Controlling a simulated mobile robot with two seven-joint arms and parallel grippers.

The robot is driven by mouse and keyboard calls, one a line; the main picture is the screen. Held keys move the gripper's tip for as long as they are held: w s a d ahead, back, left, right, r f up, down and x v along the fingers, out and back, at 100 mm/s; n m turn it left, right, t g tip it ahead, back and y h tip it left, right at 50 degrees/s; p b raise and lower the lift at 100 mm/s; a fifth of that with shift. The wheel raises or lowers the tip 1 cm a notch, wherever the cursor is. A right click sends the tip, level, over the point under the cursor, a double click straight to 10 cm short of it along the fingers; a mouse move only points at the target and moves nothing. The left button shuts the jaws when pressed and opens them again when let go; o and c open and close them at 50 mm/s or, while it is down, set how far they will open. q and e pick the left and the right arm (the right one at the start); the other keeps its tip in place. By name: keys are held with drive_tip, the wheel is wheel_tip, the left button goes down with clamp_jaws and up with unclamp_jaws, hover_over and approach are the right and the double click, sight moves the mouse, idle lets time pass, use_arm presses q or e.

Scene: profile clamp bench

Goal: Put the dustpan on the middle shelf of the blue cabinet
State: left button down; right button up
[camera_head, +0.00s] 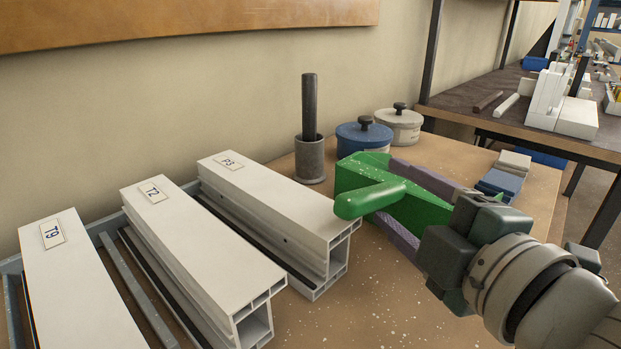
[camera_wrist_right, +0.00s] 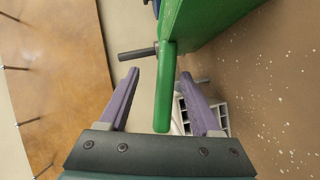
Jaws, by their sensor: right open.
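The green dustpan (camera_head: 355,178) stands on the brown bench, right of the white profiles. Its rounded green handle (camera_head: 370,199) points toward me. My right gripper (camera_head: 390,192) reaches in from the right with its purple fingers open, one on each side of the dustpan. In the right wrist view the handle (camera_wrist_right: 165,95) lies between the two open fingers, with gaps visible on both sides. I cannot identify the blue cabinet for certain; only a bit of blue shelving shows at the far top right. My left gripper is not in view.
Labelled white profiles (camera_head: 265,210) lie in a grey holder at the left. A dark rod stands in a grey cup (camera_head: 309,158). A blue lidded pot (camera_head: 364,138) and a cream pot (camera_head: 398,125) stand behind the dustpan. Small blocks (camera_head: 500,182) lie at the right.

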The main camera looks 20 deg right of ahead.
drive_tip(key=w, duration=0.2)
drive_tip(key=w+f, duration=0.1)
drive_tip(key=w, duration=0.1)
drive_tip(key=w+b, duration=0.1)
drive_tip(key=w, duration=0.2)
drive_tip(key=shift+d+f, duration=0.35)
drive_tip(key=shift+f, duration=0.05)
drive_tip(key=shift+s, duration=0.1)
clamp_jaws()
idle(0.8)
